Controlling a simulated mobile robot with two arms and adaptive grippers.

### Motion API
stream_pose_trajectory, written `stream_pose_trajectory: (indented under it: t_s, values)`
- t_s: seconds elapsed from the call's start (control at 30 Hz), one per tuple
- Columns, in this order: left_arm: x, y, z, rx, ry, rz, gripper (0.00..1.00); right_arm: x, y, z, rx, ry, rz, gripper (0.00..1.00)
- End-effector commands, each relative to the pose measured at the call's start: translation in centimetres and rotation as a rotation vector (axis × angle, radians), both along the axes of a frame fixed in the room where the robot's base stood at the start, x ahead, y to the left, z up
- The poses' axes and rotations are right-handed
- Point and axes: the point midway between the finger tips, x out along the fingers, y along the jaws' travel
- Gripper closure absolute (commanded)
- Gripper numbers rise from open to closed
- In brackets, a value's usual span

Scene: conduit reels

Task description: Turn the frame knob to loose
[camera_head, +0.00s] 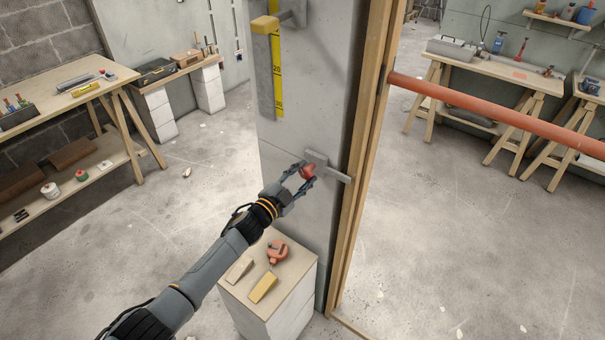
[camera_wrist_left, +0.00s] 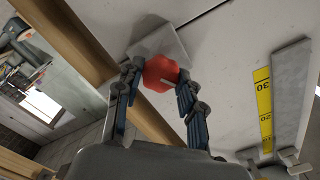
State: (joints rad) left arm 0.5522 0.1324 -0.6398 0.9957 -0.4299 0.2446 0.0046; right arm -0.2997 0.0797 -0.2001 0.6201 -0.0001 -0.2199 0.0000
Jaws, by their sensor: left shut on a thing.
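The red frame knob (camera_head: 307,172) sits on a grey metal bracket (camera_head: 333,170) on the concrete wall panel, beside the wooden frame post. My left gripper (camera_head: 303,175) is shut on the knob, with a finger on each side of it. In the left wrist view the knob (camera_wrist_left: 160,73) shows as a red, faceted disc with a pale mark at its lower edge, between the fingertips of my left gripper (camera_wrist_left: 158,85). The grey plate (camera_wrist_left: 158,43) is behind it. My right gripper is not in view.
Below my left arm, a small stand (camera_head: 295,268) holds a red clamp (camera_head: 277,252) and two wedges. A yellow scale (camera_head: 276,75) is on the panel. An orange-red pipe (camera_head: 490,112) extends right from the wooden post (camera_head: 362,130). Workbenches stand left and back right; the right floor is open.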

Motion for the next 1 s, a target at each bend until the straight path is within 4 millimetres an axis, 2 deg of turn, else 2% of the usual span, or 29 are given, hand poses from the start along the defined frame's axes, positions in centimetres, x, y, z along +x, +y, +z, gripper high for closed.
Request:
stream_pose_trajectory:
  t_s: [0.33,0.9,0.93,1.0]
  values:
    - [-0.05,0.01,-0.13,-0.118,0.089,0.0,0.93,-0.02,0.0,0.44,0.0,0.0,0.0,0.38]
    - [-0.04,0.0,-0.13,-0.14,0.105,-0.001,0.93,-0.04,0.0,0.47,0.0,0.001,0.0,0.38]
    - [-0.04,0.0,-0.13,-0.14,0.105,-0.001,0.56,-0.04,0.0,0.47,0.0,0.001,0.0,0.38]
    - [-0.04,0.0,-0.11,-0.14,0.104,-0.001,0.41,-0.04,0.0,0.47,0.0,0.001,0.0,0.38]
